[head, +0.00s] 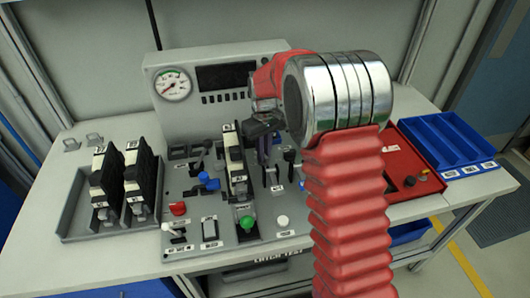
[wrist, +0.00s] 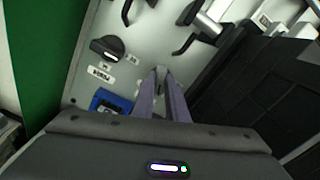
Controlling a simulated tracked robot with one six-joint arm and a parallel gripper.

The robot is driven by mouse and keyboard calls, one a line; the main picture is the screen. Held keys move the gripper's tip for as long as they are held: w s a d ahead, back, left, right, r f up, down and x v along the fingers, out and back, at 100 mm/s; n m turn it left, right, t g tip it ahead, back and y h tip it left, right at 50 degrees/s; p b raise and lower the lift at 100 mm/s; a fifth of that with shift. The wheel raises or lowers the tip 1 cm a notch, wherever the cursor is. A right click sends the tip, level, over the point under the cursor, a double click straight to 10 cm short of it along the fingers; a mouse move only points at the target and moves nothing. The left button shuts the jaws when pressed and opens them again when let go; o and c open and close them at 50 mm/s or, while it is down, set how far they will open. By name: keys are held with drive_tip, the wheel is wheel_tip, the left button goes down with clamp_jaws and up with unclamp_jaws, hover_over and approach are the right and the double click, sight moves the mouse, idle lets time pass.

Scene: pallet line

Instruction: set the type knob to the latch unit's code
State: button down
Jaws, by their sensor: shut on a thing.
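My gripper reaches down over the bench's control panel (head: 200,232); its purple-grey fingers (head: 265,158) are partly hidden by my wrist in the head view. In the wrist view the fingertips (wrist: 161,74) are close together on a small grey part that I cannot identify. A black rotary knob (wrist: 107,48) with a pale pointer line and small labels sits left of the fingertips, apart from them. I cannot tell whether it is the type knob. A tall black-and-white unit (head: 238,165) stands on the panel, left of my fingers. Its code is too small to read.
A grey tray (head: 75,232) at left holds two similar upright units. A gauge box (head: 210,110) stands behind the panel. Black levers (wrist: 188,42), buttons and a blue part (wrist: 108,103) surround the fingers. Red (head: 385,175) and blue (head: 445,147) trays lie at right.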

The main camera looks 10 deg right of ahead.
drive_tip(key=m, duration=0.5)
drive_tip(key=shift+w+r+m, duration=0.1)
drive_tip(key=shift+m, duration=0.2)
drive_tip(key=m, duration=0.5)
idle(0.4)
drive_tip(key=c, duration=1.8)
unclamp_jaws()
drive_tip(key=shift+o, duration=0.2)
wheel_tip(320, 180, up, 14)
drive_tip(key=shift+f, duration=0.2)
